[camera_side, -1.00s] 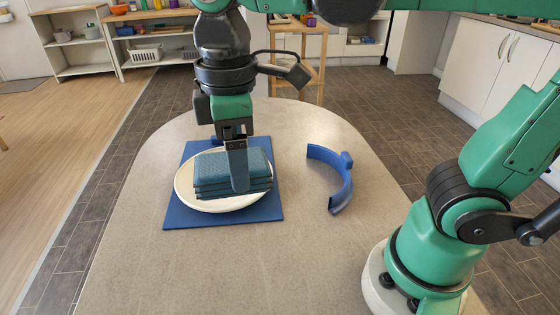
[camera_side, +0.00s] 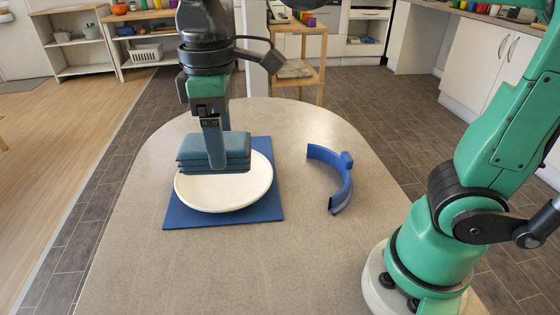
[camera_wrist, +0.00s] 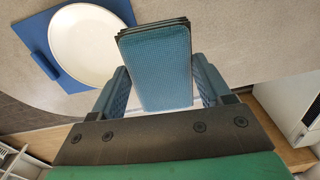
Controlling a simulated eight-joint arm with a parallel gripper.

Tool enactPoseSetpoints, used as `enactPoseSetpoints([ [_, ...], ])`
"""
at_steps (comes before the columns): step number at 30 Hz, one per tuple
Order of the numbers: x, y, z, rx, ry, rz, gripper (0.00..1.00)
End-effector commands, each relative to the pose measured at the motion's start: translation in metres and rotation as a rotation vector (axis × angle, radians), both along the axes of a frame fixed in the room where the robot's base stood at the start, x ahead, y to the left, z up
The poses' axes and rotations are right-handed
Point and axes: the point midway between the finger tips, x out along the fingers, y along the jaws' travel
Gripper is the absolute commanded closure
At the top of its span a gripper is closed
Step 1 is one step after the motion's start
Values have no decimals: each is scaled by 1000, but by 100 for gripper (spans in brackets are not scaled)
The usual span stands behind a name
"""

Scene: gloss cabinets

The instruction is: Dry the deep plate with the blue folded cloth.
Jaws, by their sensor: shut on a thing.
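The blue folded cloth (camera_side: 205,155) is held between the fingers of my gripper (camera_side: 216,145), which is shut on it. In the side view the cloth appears over the back left part of the deep plate (camera_side: 235,192). The plate is white and lies on a blue mat (camera_side: 262,212). In the wrist view the cloth (camera_wrist: 157,65) sits between both fingers of my gripper (camera_wrist: 158,95). There the plate (camera_wrist: 88,45) shows apart from the cloth, to its left. Part of the plate is hidden behind the cloth in the side view.
A blue curved piece (camera_side: 337,180) stands on the table to the right of the mat. The front of the table (camera_side: 220,270) is clear. A wooden stand (camera_side: 300,62) and shelves (camera_side: 85,45) are behind the table.

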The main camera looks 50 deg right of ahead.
Motion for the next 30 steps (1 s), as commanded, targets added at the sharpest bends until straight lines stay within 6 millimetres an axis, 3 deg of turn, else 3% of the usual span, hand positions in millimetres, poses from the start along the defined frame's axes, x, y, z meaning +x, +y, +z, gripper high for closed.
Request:
enactPoseSetpoints([
  [6, 68, -38, -35, 0, 0, -296, 71],
  [12, 109, -80, -73, 1, -1, -517, 71],
  [19, 124, -104, -96, 1, -1, -631, 71],
  [30, 125, -105, -128, 0, -1, -637, 71],
])
